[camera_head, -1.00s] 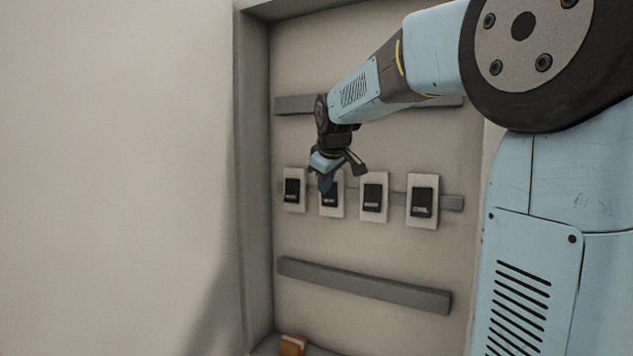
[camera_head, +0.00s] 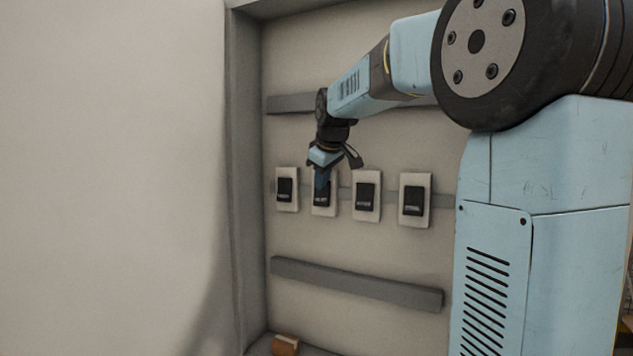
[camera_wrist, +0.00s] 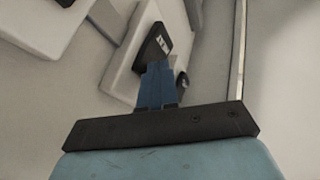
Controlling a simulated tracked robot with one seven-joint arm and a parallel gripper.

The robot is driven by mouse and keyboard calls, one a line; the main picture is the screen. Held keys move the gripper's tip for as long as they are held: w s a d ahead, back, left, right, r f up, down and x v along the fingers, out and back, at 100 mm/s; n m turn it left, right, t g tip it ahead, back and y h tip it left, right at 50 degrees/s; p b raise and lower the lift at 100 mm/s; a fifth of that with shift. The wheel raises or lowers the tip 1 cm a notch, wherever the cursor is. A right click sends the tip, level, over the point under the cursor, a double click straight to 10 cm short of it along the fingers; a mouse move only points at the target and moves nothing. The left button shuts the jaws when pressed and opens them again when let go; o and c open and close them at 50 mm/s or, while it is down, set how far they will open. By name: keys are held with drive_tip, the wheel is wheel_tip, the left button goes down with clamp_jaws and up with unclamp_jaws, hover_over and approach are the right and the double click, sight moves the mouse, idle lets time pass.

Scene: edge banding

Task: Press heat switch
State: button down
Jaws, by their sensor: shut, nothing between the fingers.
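Several black rocker switches on white plates sit in a row on the panel. My gripper (camera_head: 321,181) is shut and empty, its blue fingertips at the upper part of the second switch from the left (camera_head: 322,197). In the wrist view, my fingertips (camera_wrist: 157,68) overlap the lower edge of a black switch (camera_wrist: 155,45) on its white plate; whether they touch it I cannot tell. The labels are too small to read surely, so I cannot tell which is the heat switch. The leftmost switch (camera_head: 285,189), third switch (camera_head: 365,194) and rightmost switch (camera_head: 413,201) are uncovered.
Grey horizontal rails run above and below the row; the lower rail (camera_head: 355,284) is bare. The cabinet's grey side wall (camera_head: 247,180) stands close to the left of the switches. A small orange-brown block (camera_head: 285,345) lies at the cabinet's bottom.

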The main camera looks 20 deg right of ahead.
drive_tip(key=shift+r, duration=0.1)
drive_tip(key=shift+r, duration=0.7)
drive_tip(key=a+v, duration=0.1)
drive_tip(key=v, duration=1)
drive_tip(key=shift+s+a, duration=0.3)
drive_tip(key=shift+s, duration=0.25)
